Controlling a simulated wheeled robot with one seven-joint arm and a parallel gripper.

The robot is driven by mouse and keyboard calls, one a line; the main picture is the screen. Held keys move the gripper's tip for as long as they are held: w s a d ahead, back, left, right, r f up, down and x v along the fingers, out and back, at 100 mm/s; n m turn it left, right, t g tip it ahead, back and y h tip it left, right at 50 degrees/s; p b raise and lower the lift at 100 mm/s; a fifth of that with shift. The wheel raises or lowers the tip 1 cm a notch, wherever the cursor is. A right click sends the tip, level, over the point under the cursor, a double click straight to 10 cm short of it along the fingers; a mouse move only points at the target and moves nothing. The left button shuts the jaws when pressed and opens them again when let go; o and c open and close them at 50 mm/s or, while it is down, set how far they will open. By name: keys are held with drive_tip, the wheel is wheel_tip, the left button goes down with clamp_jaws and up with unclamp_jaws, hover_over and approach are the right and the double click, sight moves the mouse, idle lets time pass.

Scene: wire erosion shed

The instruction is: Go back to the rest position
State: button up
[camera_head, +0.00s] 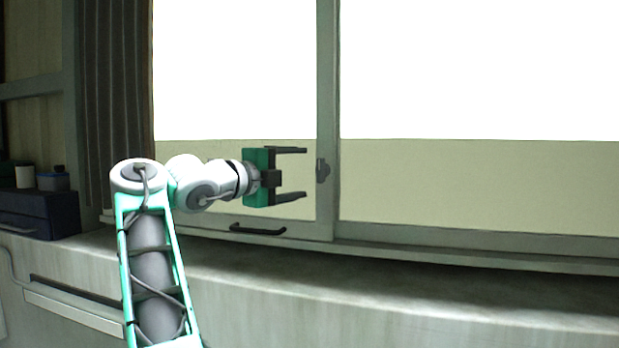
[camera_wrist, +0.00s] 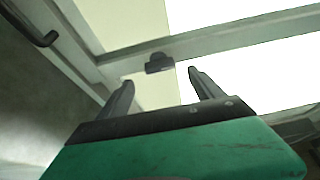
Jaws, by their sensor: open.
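My gripper (camera_head: 291,174) is open and empty, stretched to the right in front of the window in the head view. Its two dark fingers point toward the window latch (camera_head: 322,170), with a gap seen between fingertips and latch in the picture. In the wrist view my gripper (camera_wrist: 162,88) has its fingers spread, and the dark latch (camera_wrist: 159,63) shows between and beyond them. Nothing is between the fingers.
The sliding window frame (camera_head: 327,120) stands behind my gripper, with a black handle (camera_head: 258,230) on its lower rail. A concrete sill (camera_head: 420,285) runs below. A dark blue box (camera_head: 40,213) with small containers stands at the far left.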

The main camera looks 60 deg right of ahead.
drive_tip(key=shift+w+a, duration=0.15)
drive_tip(key=shift+a, duration=0.55)
drive_tip(key=w+a+f+n+t+y, duration=0.2)
drive_tip(key=w+a+f+n+t, duration=0.3)
drive_tip(key=w+n, duration=0.35)
drive_tip(key=w+a+f+n+t+y, duration=0.2)
drive_tip(key=w+a+f+n+t, duration=0.4)
drive_tip(key=w, duration=0.3)
drive_tip(key=w+a+f+n+t+y, duration=0.1)
drive_tip(key=w+a+f+n+y, duration=0.15)
drive_tip(key=a+f+n, duration=0.45)
drive_tip(key=w+a+f+n+y, duration=0.1)
drive_tip(key=a+f+n+y, duration=0.35)
drive_tip(key=a+f, duration=0.35)
drive_tip(key=s+a+f+n+g+y, duration=0.2)
drive_tip(key=s+a+f+n, duration=0.4)
drive_tip(key=a+f, duration=0.5)
drive_tip(key=s+a+f+n+g+y, duration=0.2)
drive_tip(key=s+a+f+n+y, duration=0.2)
drive_tip(key=s+a+f+n, duration=0.3)
drive_tip(key=s+a+f, duration=0.4)
drive_tip(key=f, duration=0.4)
drive_tip(key=shift+s+g+y, duration=0.3)
